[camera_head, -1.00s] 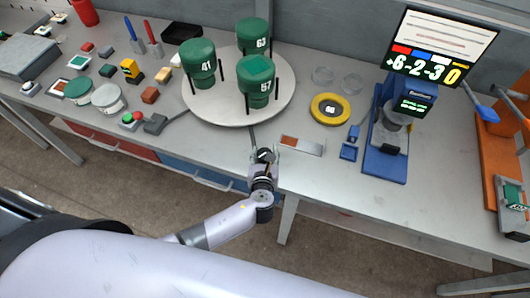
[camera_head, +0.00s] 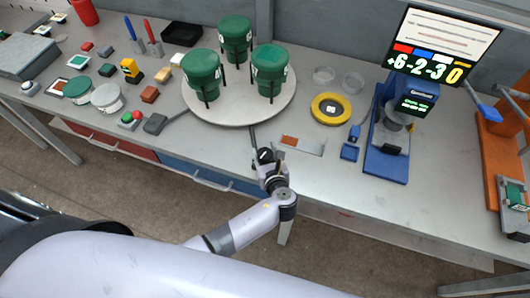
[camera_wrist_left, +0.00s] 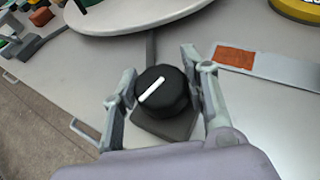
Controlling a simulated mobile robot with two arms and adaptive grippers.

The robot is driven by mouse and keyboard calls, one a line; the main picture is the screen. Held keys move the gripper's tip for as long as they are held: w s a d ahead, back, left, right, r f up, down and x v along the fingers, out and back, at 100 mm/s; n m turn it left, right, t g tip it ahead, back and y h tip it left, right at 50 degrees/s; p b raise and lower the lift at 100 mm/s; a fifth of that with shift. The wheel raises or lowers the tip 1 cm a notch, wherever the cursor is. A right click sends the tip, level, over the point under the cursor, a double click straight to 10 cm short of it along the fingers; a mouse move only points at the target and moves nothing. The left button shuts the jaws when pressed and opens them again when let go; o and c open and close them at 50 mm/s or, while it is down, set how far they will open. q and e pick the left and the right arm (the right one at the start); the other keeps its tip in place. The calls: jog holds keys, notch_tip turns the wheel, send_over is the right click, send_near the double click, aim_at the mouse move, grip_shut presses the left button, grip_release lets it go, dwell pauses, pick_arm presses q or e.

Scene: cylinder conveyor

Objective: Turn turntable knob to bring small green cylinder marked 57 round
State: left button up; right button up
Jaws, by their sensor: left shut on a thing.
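The pale round turntable (camera_head: 238,112) carries three green cylinders in black posts. The green cylinder that showed 57 (camera_head: 270,62) is now at the front right, its label turned to its right edge and not readable. The second cylinder (camera_head: 202,68) is at the front left and the third (camera_head: 235,30) at the back. My left gripper (camera_head: 268,160) is at the bench's front edge, below the turntable. In the left wrist view, its fingers (camera_wrist_left: 162,88) are on either side of the black knob (camera_wrist_left: 172,100), which has a white pointer line, and are shut on it. My right gripper is out of view.
A metal strip with an orange-brown patch (camera_head: 303,145) lies right of the knob. A yellow ring (camera_head: 316,108) and a blue stand (camera_head: 386,163) are farther right. A dark grey block (camera_head: 154,124) and a red-and-green button box (camera_head: 129,120) are left of the turntable.

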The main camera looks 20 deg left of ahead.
pick_arm(q)
jog(key=shift+s+f+n+g+y+b, duration=0.15)
jog(key=shift+f+n+g+y+b, duration=0.1)
jog(key=shift+n+g+y, duration=0.3)
jog(key=shift+s+f+n+g+y+b, duration=0.1)
jog(key=shift+n+g+y+b, duration=0.2)
jog(key=shift+n+y, duration=0.3)
dwell(1.9)
dwell(0.5)
jog(key=o, duration=1.1)
jog(key=shift+w+r, duration=0.1)
jog(key=shift+r, duration=0.15)
jog(key=shift+d, duration=0.1)
jog(key=v, duration=0.7)
jog(key=shift+d+r, duration=0.15)
